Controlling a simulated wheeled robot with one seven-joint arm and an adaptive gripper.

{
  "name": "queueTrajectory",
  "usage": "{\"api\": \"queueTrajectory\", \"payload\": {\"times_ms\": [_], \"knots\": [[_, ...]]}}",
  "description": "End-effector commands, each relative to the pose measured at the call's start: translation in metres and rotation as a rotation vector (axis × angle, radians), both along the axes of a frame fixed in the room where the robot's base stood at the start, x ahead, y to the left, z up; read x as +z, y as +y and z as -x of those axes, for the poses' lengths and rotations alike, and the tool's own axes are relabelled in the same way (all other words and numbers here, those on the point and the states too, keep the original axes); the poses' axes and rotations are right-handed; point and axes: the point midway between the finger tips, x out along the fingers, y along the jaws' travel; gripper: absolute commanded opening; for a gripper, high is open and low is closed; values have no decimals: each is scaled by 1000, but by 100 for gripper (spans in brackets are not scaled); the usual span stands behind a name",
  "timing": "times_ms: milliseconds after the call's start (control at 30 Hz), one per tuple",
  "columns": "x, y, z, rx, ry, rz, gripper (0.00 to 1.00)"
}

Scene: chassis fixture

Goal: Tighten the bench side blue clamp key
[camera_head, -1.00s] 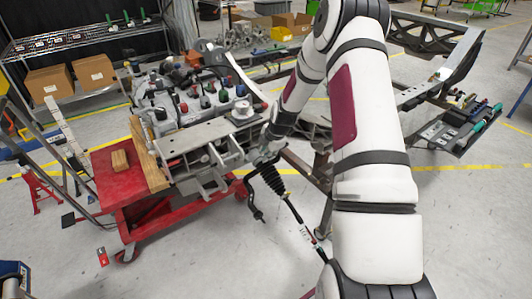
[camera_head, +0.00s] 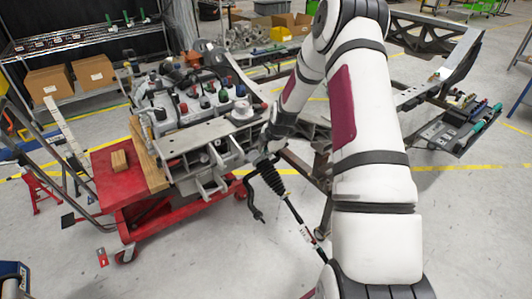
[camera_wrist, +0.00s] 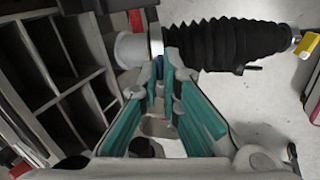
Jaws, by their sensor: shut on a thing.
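My gripper (camera_wrist: 165,72) is in the wrist view, its two teal-padded fingers closed together at the tips. A small blue piece, the blue clamp key (camera_wrist: 158,66), shows between the fingertips, mostly hidden by them. It sits beside a pale grey cylindrical end with a metal ring, next to a black ribbed boot (camera_wrist: 225,43). In the head view my gripper (camera_head: 264,151) is small and partly hidden by my arm, at the right end of the grey ribbed casting. The key cannot be made out there.
The grey casting (camera_head: 205,140) rests on a red cart (camera_head: 120,190) with wooden blocks. In the wrist view its open-celled ribs (camera_wrist: 60,75) lie at left. A black boot and rod (camera_head: 273,180) hang below my gripper.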

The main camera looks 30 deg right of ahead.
Motion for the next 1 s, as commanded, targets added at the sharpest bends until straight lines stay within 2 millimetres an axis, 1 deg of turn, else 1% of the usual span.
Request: {"api": "queueTrajectory", "payload": {"times_ms": [267,1000], "knots": [[0,0,0,-192,3,-90,0],[1,-1,-1,-830,12,-386,0]]}}
